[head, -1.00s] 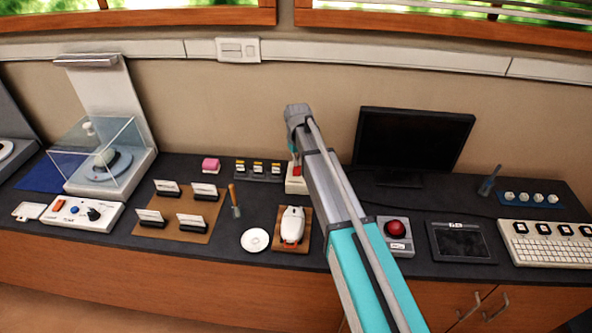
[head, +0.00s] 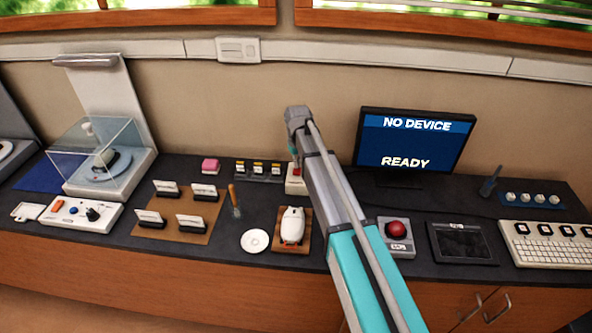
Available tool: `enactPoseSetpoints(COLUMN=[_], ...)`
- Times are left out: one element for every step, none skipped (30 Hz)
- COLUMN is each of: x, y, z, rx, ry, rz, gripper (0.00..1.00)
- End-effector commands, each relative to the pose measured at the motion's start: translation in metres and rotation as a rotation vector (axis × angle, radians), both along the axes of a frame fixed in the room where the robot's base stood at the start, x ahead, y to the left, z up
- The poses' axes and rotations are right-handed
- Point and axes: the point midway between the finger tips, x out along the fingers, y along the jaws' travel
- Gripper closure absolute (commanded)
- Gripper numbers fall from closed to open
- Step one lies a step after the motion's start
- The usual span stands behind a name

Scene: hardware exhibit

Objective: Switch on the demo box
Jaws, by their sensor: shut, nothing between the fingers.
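A small white box (head: 294,187) with a red part on top stands on the dark counter, just left of my raised arm; I take it for the demo box. My arm partly covers it, so its switch is not clearly seen. My gripper (head: 293,169) points down at the box's top, mostly hidden by my arm. It is shut and holds nothing; whether it touches the box cannot be told. The monitor (head: 414,141) behind is lit blue and black and reads "NO DEVICE" and "READY".
A white mouse-shaped item (head: 292,226), a white disc (head: 255,241) and a red-button box (head: 396,232) stand near the front. A control panel (head: 82,214) and a clear case (head: 103,154) are left. A tablet (head: 461,242) and a keyboard (head: 548,243) are right.

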Motion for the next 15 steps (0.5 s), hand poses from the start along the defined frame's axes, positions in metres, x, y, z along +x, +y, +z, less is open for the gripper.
enactPoseSetpoints(x=[0.000,0.000,0.000,0.000,0.000,0.000,0.000,0.000,0.000,0.000,0.000,0.000,0.000,0.000,0.000], y=[0.000,0.000,0.000,0.000,0.000,0.000,0.000,0.000,0.000,0.000,0.000,0.000,0.000,0.000,0.000], z=[0.003,0.005,0.007,0.009,0.011,0.013,0.015,0.017,0.019,0.021,0.022,0.025,0.026,0.028,0.030], rx=[0.000,0.000,0.000,0.000,0.000,0.000,0.000,0.000,0.000,0.000,0.000,0.000,0.000,0.000,0.000], ry=[0.000,0.000,0.000,0.000,0.000,0.000,0.000,0.000,-0.001,-0.001,-0.001,-0.001,-0.001,-0.001,-0.001], rz=[0.000,0.000,0.000,0.000,0.000,0.000,0.000,0.000,0.000,0.000,0.000,0.000,0.000,0.000,0.000], gripper=[1.00,1.00,1.00,1.00,1.00,1.00,1.00,1.00,1.00,1.00,1.00,1.00,1.00,1.00,1.00])
